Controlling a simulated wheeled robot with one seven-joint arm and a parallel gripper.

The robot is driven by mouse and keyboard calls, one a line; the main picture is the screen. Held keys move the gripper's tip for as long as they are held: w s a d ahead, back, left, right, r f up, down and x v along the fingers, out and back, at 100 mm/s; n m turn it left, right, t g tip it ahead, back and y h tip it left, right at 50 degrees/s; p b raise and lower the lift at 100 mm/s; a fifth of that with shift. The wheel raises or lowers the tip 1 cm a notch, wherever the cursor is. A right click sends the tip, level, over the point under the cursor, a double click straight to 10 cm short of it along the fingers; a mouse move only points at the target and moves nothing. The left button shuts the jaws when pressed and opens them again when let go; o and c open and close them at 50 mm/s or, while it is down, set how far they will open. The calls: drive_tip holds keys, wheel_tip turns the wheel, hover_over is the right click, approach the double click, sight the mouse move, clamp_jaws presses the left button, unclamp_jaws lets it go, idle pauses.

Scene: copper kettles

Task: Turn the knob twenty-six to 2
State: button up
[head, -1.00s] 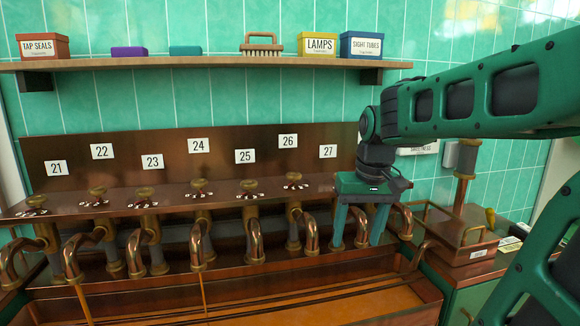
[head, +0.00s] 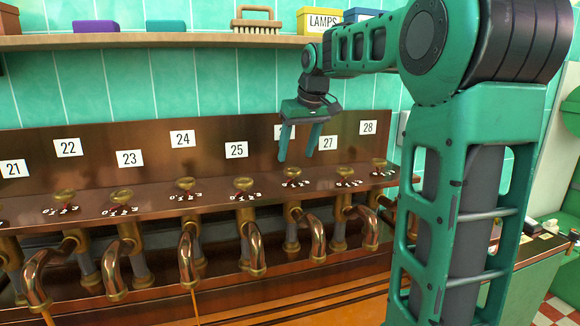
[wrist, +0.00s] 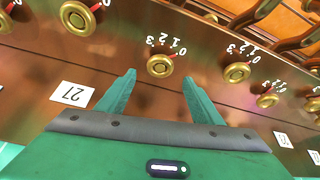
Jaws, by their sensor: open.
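The row of numbered brass knobs sits on a copper ledge (head: 215,203). Knob twenty-six (head: 292,172) is a round brass knob with a small dial of digits around it. In the wrist view this knob (wrist: 160,65) lies between my fingertips in the picture, with digits on its far side; its setting is too small to tell. My gripper (head: 296,157) is open and empty, pointing down just above and behind the knob, apart from it. It covers most of plate 26. Both fingers also show in the wrist view (wrist: 159,76).
Knob twenty-five (head: 243,183) and knob twenty-seven (head: 345,172) stand close on either side. Curved copper spouts (head: 256,250) hang below the ledge; thin orange streams fall from two. A shelf (head: 150,41) with boxes and a brush runs above.

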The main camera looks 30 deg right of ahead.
sight(292, 169)
drive_tip(key=shift+x, duration=2.7)
drive_tip(key=shift+c, duration=0.3)
drive_tip(key=c, duration=1)
